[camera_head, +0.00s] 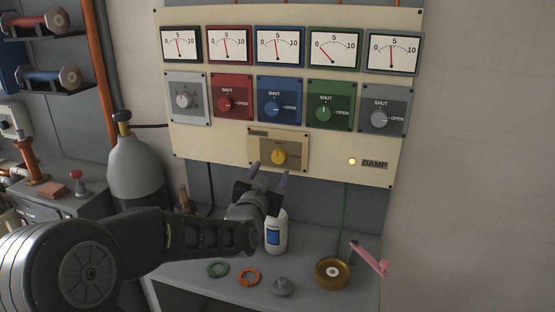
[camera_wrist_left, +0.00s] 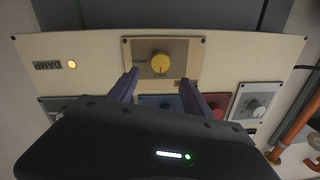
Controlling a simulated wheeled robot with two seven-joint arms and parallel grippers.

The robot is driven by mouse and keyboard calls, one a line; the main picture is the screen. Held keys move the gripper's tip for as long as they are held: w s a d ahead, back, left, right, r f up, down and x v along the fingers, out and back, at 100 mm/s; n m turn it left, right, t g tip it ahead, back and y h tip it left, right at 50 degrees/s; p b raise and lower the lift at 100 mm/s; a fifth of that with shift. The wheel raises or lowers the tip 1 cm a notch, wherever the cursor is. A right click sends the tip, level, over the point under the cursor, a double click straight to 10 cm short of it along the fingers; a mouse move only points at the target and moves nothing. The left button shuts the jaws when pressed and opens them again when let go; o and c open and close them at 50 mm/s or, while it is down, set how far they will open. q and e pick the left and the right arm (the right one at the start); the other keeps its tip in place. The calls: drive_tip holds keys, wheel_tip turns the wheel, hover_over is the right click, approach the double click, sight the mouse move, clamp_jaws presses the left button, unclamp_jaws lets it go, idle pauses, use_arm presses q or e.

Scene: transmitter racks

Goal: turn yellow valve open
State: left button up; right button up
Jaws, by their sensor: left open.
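The yellow valve (camera_head: 279,156) is a round knob on a tan plate, low on the cream panel. In the left wrist view the yellow valve (camera_wrist_left: 160,63) shows upside down, just beyond the fingertips, with a small mark at its rim. My left gripper (camera_head: 269,170) is open, just below and in front of the valve. In the left wrist view its two fingers (camera_wrist_left: 160,78) stand apart on either side of the valve's line, with nothing between them. I cannot tell whether they touch the plate. My right gripper is not in view.
The panel (camera_head: 215,142) also bears several other knobs, such as the red knob (camera_head: 225,103), and a row of dial meters. A lit lamp (camera_head: 351,161) marked DAMP is at right. A white bottle (camera_head: 276,235) stands on the shelf below, behind my gripper.

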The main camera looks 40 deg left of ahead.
sight(278, 158)
use_arm(q)
drive_tip(key=p+x, duration=0.2)
drive_tip(key=x, duration=0.5)
drive_tip(key=shift+w+a+p, duration=0.15)
drive_tip(key=shift+w+p, duration=0.15)
drive_tip(key=shift+w, duration=0.1)
drive_tip(key=shift+c, duration=0.4)
clamp_jaws()
